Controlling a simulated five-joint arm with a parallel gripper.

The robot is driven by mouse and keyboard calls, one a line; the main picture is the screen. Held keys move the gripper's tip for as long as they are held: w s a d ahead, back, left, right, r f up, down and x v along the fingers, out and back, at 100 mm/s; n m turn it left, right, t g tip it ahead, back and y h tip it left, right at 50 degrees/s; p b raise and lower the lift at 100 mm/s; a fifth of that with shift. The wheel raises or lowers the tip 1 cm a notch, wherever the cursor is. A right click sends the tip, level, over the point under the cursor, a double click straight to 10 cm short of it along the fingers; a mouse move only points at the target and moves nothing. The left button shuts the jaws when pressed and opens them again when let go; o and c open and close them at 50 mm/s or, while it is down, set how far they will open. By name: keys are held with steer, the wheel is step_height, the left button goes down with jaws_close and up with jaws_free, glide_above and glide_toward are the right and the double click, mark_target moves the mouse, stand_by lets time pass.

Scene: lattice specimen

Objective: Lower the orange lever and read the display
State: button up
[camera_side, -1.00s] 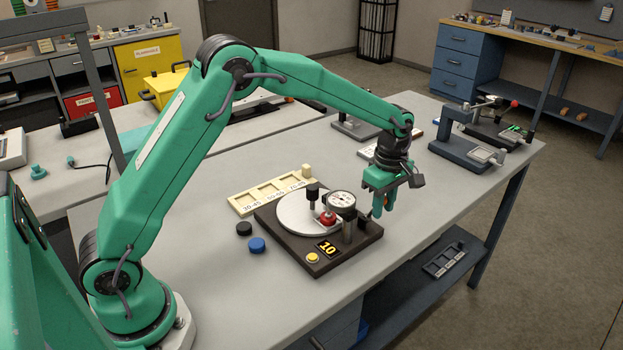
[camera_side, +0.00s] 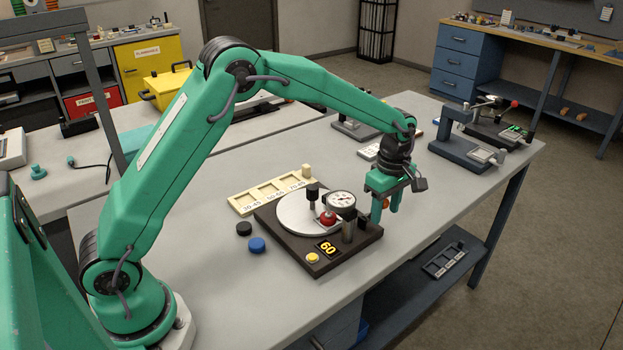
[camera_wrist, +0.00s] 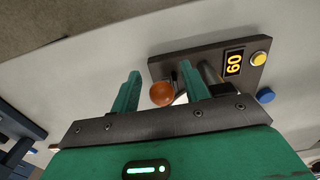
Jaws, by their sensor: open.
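The hardness-tester-like device has a dark base (camera_side: 303,262), a pale round plate and a dial gauge (camera_side: 341,204). A red ball (camera_side: 327,217) sits by the plate. The display (camera_side: 327,248) on the base reads 60, and it reads 60 sideways in the wrist view (camera_wrist: 234,63). The orange lever knob (camera_wrist: 161,94) appears between my fingers in the wrist view; a bit of orange shows in the side view (camera_side: 386,203). My gripper (camera_side: 385,209) is open at the device's right side, fingers pointing down. Contact with the knob cannot be told. The lever's arm is mostly hidden.
A yellow button (camera_side: 312,258) is on the base corner. A blue disc (camera_side: 257,245) and a black disc (camera_side: 244,229) lie left of the device. A cream sorting tray (camera_side: 243,204) with labelled compartments lies behind it. A grey clamp fixture (camera_side: 455,145) stands at the table's back right.

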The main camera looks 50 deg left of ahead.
steer(key=shift+r, duration=0.15)
steer(key=shift+r, duration=2.65)
stand_by(1.2)
